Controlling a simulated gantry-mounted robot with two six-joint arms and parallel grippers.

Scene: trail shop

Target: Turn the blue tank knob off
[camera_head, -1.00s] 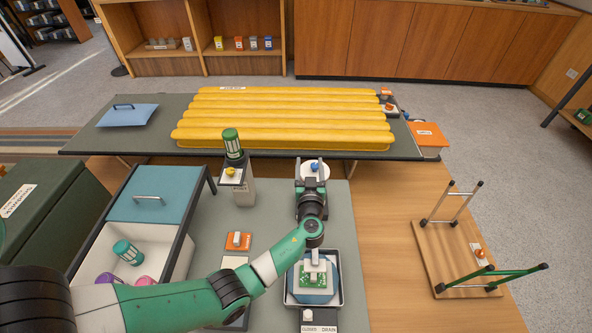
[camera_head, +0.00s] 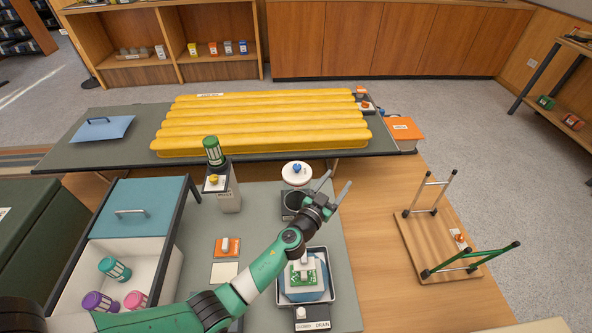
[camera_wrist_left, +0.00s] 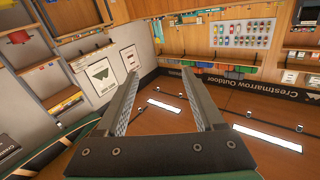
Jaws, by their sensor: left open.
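The blue knob (camera_head: 297,169) sits on top of a white round disc (camera_head: 290,179) above a dark cylinder (camera_head: 291,199) at the far edge of the grey table, in the head view. The knob's exact turn angle is too small to tell. My left gripper (camera_head: 339,179) is open and empty, to the right of the knob and apart from it. Its two fingers point up and right, away from the knob. In the left wrist view the spread fingers (camera_wrist_left: 160,98) have nothing between them, and the knob does not show there. My right gripper is not in view.
A post with a yellow knob (camera_head: 213,180) and green canister (camera_head: 213,151) stands left of the knob. An open bin (camera_head: 172,268) holds several canisters. Yellow pads (camera_head: 262,123) fill the table behind.

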